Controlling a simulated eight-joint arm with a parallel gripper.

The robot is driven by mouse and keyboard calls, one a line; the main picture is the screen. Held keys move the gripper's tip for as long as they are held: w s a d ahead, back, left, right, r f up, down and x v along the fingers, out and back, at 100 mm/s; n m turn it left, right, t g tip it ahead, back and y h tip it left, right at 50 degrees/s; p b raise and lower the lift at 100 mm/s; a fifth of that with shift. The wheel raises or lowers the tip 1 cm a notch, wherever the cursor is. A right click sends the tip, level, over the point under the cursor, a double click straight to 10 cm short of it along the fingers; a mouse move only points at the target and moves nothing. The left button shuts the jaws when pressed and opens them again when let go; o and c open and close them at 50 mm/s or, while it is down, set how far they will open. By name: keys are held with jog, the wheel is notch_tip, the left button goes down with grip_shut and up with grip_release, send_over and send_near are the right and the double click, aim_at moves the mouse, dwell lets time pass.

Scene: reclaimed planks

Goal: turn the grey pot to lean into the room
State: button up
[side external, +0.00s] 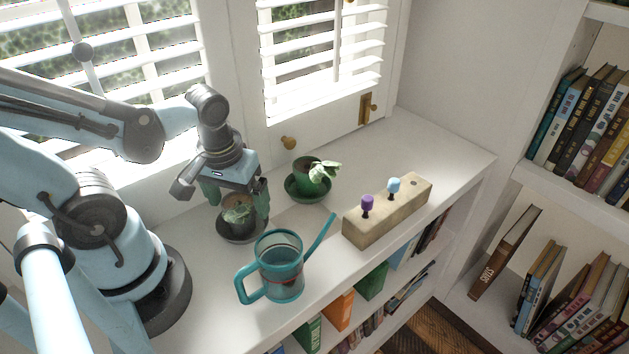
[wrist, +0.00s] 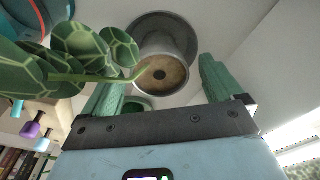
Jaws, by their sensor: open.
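The grey pot (side external: 241,228) stands upright on a dark grey saucer (side external: 240,239) on the white sill, left of the green pot. In the wrist view the grey pot (wrist: 181,44) shows its brown soil, and its green leaves (wrist: 70,62) reach out to the left, on the watering can's side. My gripper (side external: 238,207) is open, pointing down, with one green finger on each side of the pot. In the wrist view the pot lies between the fingertips (wrist: 163,72). I cannot tell whether they touch it.
A teal watering can (side external: 281,273) stands close in front. A green pot (side external: 305,185) with a plant leaning right is behind, near the window. A wooden block (side external: 385,217) with purple and blue pegs is to the right. Bare sill lies beyond it. Bookshelves stand below and right.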

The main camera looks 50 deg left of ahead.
notch_tip(320, 180, up, 11)
jog(key=s, duration=0.1)
jog(key=shift+d, duration=0.35)
jog(key=w+m+t, duration=0.2)
jog(key=w, duration=0.1)
jog(key=w+d+f+m+t, duration=0.1)
jog(key=w+m+t, duration=0.1)
jog(key=w, duration=0.1)
jog(key=w+d+f+m+t, duration=0.1)
jog(key=w+m+t, duration=0.1)
jog(key=w, duration=0.1)
jog(key=shift+w+m+h, duration=0.25)
jog(key=shift+m+h, duration=0.05)
jog(key=shift+h, duration=0.1)
jog(key=shift+a, duration=0.1)
jog(key=n+g, duration=0.7)
jog(key=n, duration=0.2)
send_near(242, 202)
notch_tip(242, 202, down, 5)
jog(key=shift+r, duration=0.1)
jog(key=shift+s+f, duration=0.2)
jog(key=shift+f, duration=2.5)
